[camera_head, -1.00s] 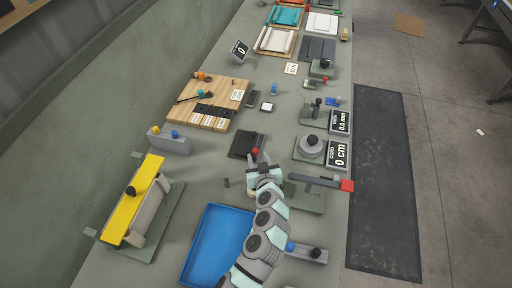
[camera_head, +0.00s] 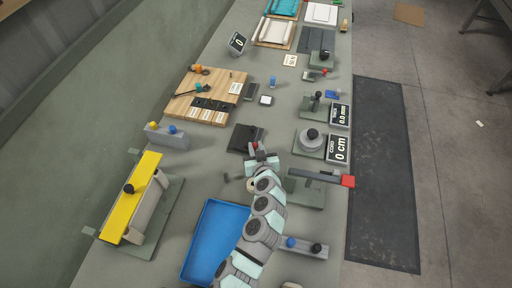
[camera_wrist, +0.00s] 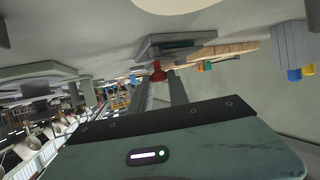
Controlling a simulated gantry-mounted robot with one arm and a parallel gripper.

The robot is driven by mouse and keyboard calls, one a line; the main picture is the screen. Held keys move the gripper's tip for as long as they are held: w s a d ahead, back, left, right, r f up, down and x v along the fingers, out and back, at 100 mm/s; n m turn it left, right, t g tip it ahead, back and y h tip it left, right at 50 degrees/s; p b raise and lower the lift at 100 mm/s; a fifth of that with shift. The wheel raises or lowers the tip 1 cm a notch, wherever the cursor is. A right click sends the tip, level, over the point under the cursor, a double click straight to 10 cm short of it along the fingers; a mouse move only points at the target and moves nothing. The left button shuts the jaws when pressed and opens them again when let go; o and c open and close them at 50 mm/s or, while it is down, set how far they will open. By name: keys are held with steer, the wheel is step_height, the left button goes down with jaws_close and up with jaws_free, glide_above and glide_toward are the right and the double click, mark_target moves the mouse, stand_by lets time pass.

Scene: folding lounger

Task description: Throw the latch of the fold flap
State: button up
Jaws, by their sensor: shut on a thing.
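A small dark flat fixture (camera_head: 241,139) lies on the bench, with a red knob (camera_head: 254,146) at its right edge. I take this knob for the latch, but the pictures do not make that certain. My gripper (camera_head: 257,153) is at the red knob. In the wrist view the red knob (camera_wrist: 157,72) sits at the fingertips, between the two grey fingers, and the gripper (camera_wrist: 158,80) is shut on it. The grey plate of the fixture (camera_wrist: 165,45) shows beyond the knob. The knob's base is too small to make out.
A blue tray (camera_head: 204,248) and a yellow-topped fixture (camera_head: 133,195) stand on the left. A green fixture with a red-ended bar (camera_head: 325,178) stands close on the right. A wooden board (camera_head: 225,80) lies farther back. Bare bench surrounds the dark fixture's left side.

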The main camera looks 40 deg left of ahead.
jaws_close()
